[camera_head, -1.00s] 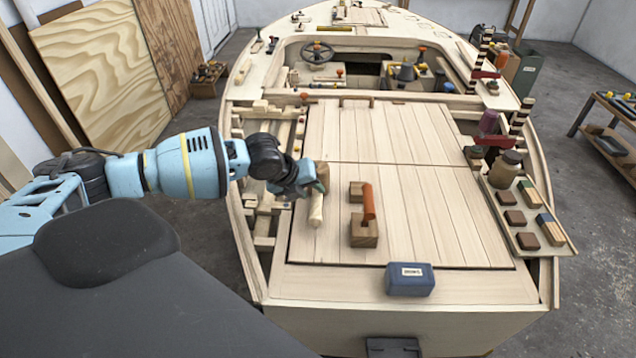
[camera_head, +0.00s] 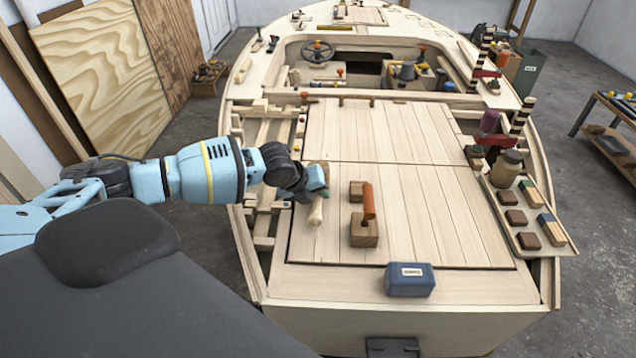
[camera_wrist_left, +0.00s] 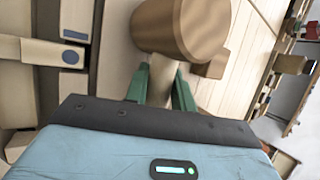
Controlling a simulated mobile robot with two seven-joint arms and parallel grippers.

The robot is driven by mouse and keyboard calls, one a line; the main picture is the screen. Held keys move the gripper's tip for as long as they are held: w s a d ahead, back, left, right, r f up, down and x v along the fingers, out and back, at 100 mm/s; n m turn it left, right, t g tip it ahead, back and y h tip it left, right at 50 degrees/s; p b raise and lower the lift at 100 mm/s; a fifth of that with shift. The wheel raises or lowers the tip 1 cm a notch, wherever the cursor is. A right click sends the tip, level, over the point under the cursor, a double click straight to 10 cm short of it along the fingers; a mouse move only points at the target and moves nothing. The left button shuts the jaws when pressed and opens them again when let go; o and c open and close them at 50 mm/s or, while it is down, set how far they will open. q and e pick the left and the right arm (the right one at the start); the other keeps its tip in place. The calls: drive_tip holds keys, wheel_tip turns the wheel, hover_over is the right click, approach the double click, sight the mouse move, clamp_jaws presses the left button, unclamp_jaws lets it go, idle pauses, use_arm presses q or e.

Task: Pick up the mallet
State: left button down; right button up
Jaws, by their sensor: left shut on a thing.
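The mallet has a pale wooden handle (camera_head: 316,213) that shows below my left gripper, on the left part of the planked deck hatch. In the left wrist view its round brown wooden head (camera_wrist_left: 180,28) is just beyond the fingers, with the handle between them. My left gripper (camera_head: 318,191) is shut on the handle, with its green fingers (camera_wrist_left: 162,82) on either side. The mallet seems to be at deck level; any gap beneath it cannot be told. The gripper hides part of the mallet in the head view. My right gripper is not in view.
Wooden blocks with an orange bar (camera_head: 368,202) stand just right of the mallet. A blue box (camera_head: 410,280) sits on the near deck. A tray (camera_head: 527,240) with several blocks and a jar (camera_head: 506,170) is at the right. The hatch's right half is clear.

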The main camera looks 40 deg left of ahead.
use_arm(q)
drive_tip(key=shift+r, duration=0.1)
drive_tip(key=shift+r, duration=0.75)
wheel_tip(320, 180, up, 2)
drive_tip(key=shift+a+r, duration=0.1)
drive_tip(key=shift+a, duration=0.05)
drive_tip(key=s+a+r+b, duration=0.1)
drive_tip(key=a+b, duration=0.2)
drive_tip(key=a, duration=1.2)
drive_tip(key=shift+s+a+b, duration=0.3)
drive_tip(key=shift+s+a, duration=0.05)
drive_tip(key=shift+s, duration=0.05)
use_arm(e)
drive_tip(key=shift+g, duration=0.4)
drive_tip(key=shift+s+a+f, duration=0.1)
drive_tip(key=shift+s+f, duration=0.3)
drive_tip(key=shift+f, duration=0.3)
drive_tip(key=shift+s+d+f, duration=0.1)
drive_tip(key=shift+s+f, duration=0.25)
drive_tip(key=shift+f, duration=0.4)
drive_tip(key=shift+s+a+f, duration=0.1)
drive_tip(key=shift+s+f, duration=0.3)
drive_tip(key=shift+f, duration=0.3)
